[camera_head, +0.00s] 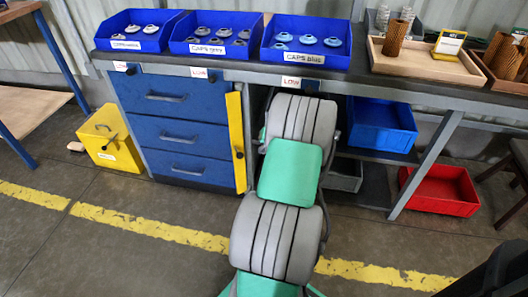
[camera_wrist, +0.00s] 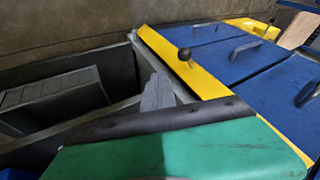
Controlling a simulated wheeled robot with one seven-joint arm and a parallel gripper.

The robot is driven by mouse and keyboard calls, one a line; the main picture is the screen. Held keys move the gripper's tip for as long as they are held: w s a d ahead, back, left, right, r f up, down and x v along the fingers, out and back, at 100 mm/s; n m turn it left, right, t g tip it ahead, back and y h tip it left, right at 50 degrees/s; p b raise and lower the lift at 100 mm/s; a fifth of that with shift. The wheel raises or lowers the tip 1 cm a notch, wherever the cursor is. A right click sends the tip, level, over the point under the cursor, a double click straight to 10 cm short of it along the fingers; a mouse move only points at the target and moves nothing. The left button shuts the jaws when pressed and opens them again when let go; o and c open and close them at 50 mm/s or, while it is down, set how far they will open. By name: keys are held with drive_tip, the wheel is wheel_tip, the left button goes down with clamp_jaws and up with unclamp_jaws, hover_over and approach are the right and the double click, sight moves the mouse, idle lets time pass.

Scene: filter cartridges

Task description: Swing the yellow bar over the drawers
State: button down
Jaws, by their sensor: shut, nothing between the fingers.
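The yellow bar (camera_head: 236,128) stands upright along the right edge of the blue drawers (camera_head: 175,97); the drawer fronts are uncovered. A dark round knob (camera_head: 240,155) sticks out from the bar below its middle. In the wrist view the bar (camera_wrist: 208,80) runs diagonally, with its knob (camera_wrist: 184,54) and the drawers (camera_wrist: 220,37) to its right. My gripper (camera_wrist: 158,88) shows as grey fingers, shut and empty, left of the bar in that picture. Whether they touch the bar I cannot tell. In the head view my arm hides the gripper.
Blue cap bins (camera_head: 305,60) and a wooden tray (camera_head: 400,64) stand on the bench top. Below, right of my arm, are a blue bin (camera_head: 385,140) and a red bin (camera_head: 440,207). A yellow box (camera_head: 125,155) stands left of the drawers. The floor before them is clear.

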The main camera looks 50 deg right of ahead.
sight(241, 157)
drive_tip(key=w+a+f+b, duration=0.1)
drive_tip(key=w+f+b, duration=0.1)
drive_tip(key=w+f, duration=0.3)
drive_tip(key=shift+w+a+b, duration=0.3)
drive_tip(key=shift+w+a, duration=0.1)
drive_tip(key=shift+w, duration=0.2)
